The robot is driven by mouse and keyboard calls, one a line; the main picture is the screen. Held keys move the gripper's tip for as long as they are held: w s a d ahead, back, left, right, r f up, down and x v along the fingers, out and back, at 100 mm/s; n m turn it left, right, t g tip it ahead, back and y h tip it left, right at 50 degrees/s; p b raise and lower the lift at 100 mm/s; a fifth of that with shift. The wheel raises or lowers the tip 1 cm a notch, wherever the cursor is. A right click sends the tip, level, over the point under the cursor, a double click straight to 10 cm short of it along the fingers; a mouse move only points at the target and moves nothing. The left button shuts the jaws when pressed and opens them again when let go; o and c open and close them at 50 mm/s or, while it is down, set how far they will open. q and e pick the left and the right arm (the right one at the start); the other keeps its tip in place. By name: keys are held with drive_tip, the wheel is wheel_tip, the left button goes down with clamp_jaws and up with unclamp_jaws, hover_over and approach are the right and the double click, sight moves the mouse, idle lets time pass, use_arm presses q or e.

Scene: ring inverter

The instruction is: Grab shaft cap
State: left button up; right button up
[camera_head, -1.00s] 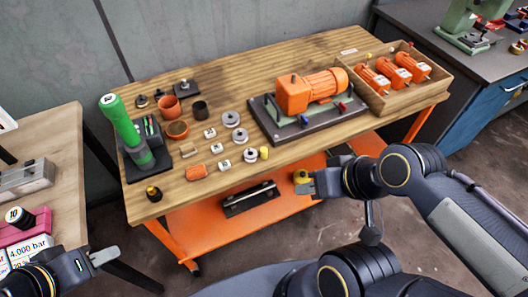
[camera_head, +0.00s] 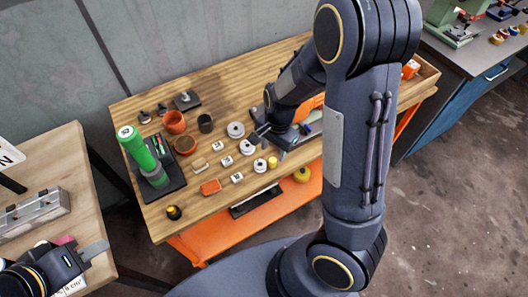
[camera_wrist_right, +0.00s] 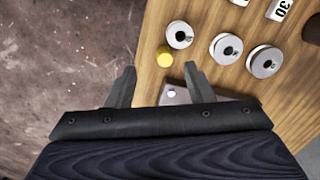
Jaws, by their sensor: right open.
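A small yellow cap-like piece (camera_head: 272,162) stands near the front edge of the wooden workbench (camera_head: 215,222); I cannot tell for sure that it is the shaft cap. It also shows in the right wrist view (camera_wrist_right: 164,57), just beyond and between my fingertips, apart from them. My right gripper (camera_wrist_right: 158,72) is open and empty, over the bench edge; in the head view it (camera_head: 268,137) is above the bench beside the rings. My left gripper (camera_head: 95,250) is at the lower left, far from the piece; its jaw gap does not show.
Grey rings (camera_head: 236,130) lie beside the yellow piece; they also show in the right wrist view (camera_wrist_right: 226,48). White blocks, an orange box (camera_head: 211,187), pots (camera_head: 174,122) and a green tool (camera_head: 131,140) stand further left. My right arm hides most of the orange motor (camera_head: 310,103).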

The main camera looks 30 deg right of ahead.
sight(273, 160)
drive_tip(key=shift+w+d+f+m+h, duration=0.2)
drive_tip(key=shift+w+f+m+h, duration=0.15)
drive_tip(key=shift+w+f, duration=0.2)
drive_tip(key=f, duration=0.7)
drive_tip(key=shift+w+d+f+p, duration=0.15)
drive_tip(key=shift+w+f+p, duration=0.05)
drive_tip(key=shift+f+p, duration=0.15)
drive_tip(key=shift+c, duration=0.3)
clamp_jaws()
